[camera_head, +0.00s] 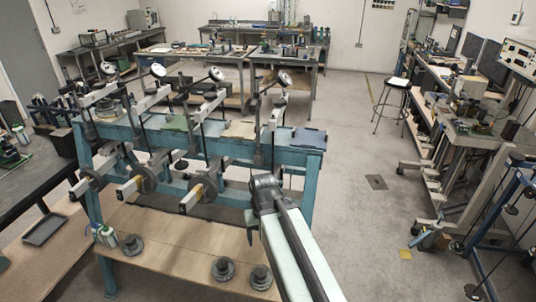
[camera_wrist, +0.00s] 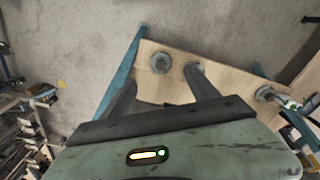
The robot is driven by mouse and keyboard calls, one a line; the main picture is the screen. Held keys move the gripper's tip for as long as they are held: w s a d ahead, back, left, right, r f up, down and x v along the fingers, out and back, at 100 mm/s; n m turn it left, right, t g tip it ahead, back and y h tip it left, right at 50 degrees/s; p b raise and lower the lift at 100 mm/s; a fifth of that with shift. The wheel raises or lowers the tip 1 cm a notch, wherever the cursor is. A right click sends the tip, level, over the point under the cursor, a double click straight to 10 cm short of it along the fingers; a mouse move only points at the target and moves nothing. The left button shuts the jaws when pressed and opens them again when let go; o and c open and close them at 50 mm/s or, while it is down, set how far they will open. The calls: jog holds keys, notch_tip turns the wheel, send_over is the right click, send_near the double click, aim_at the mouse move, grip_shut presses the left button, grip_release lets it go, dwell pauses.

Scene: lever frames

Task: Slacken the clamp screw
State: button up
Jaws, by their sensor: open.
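A teal lever frame (camera_head: 230,148) stands in the middle of the head view, with several grey lever arms, dial gauges (camera_head: 285,78) and round dark weights (camera_head: 203,190) on it. I cannot pick out the clamp screw for certain at this size. My arm rises from the bottom right, and its dark wrist end covers part of the frame's right end. My gripper (camera_wrist: 163,80) is open and empty in the wrist view, its two dark fingers apart above the wooden lower shelf (camera_wrist: 175,92). The fingers are hidden in the head view.
Loose round weights (camera_head: 222,268) stand on the wooden shelf, with a small bottle (camera_head: 106,236) at its left. A dark bench (camera_head: 40,180) is at the left. A stool (camera_head: 395,100) and an instrument bench (camera_head: 465,125) are at the right. The floor between is largely clear.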

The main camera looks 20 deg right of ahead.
jog(key=w+d+r+m+p, duration=0.1)
jog(key=w+r+p, duration=0.2)
jog(key=r+p, duration=0.3)
jog(key=w+d+r+p, duration=0.1)
jog(key=w+r+p, duration=0.25)
jog(key=r, duration=0.35)
jog(key=w+d+m, duration=0.1)
jog(key=w+d, duration=0.1)
jog(key=w, duration=0.3)
jog(key=w+d+m, duration=0.2)
jog(key=w, duration=0.3)
jog(key=w+d+m, duration=0.2)
jog(key=w, duration=0.3)
jog(key=shift+w+d+g+p, duration=0.1)
jog(key=shift+g+p, duration=0.2)
jog(key=shift+f, duration=0.1)
notch_tip(320, 180, down, 8)
jog(key=b, duration=0.8)
jog(key=shift+r, duration=0.25)
jog(key=c, duration=1.4)
jog(key=shift+o, duration=0.2)
